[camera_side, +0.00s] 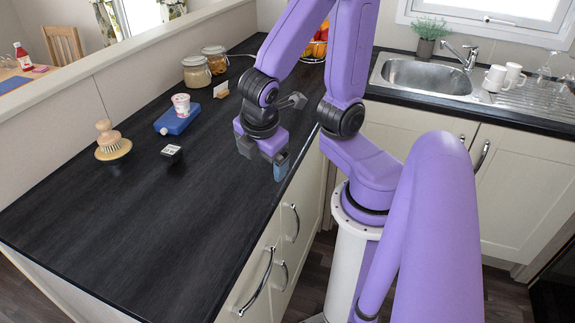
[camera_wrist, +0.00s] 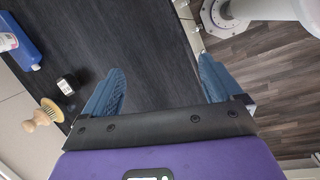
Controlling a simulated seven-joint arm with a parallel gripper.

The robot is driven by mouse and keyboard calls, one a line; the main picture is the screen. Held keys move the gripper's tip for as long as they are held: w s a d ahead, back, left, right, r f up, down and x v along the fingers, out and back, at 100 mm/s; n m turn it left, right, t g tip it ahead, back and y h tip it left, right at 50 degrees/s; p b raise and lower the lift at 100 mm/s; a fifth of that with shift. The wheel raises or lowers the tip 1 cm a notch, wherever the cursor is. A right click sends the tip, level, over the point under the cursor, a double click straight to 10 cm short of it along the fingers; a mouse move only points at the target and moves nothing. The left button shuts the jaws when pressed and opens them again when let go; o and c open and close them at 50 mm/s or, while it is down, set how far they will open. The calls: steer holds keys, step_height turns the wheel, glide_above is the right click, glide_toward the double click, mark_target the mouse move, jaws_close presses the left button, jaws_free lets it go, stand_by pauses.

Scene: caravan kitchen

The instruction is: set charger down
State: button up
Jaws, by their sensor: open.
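The charger, a small black block with a pale marked top (camera_side: 171,152), sits on the dark worktop (camera_side: 150,220). It also shows in the wrist view (camera_wrist: 68,84), left of the fingers. My gripper (camera_side: 264,160) is open, with its blue fingers spread apart and nothing between them. It is over the worktop near the front edge, to the right of the charger and clear of it. In the wrist view, my gripper (camera_wrist: 160,84) has bare worktop between its fingers.
A wooden brush (camera_side: 112,147) lies left of the charger. The worktop's front left is clear.

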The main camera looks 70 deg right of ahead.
steer(key=s+a+r+m+g+y, duration=0.1)
steer(key=s+a+r+y, duration=0.1)
steer(key=s, duration=0.5)
steer(key=shift+a+r+m+g+y, duration=0.2)
steer(key=shift+a+m+g+y, duration=0.1)
steer(key=shift+a+y, duration=0.6)
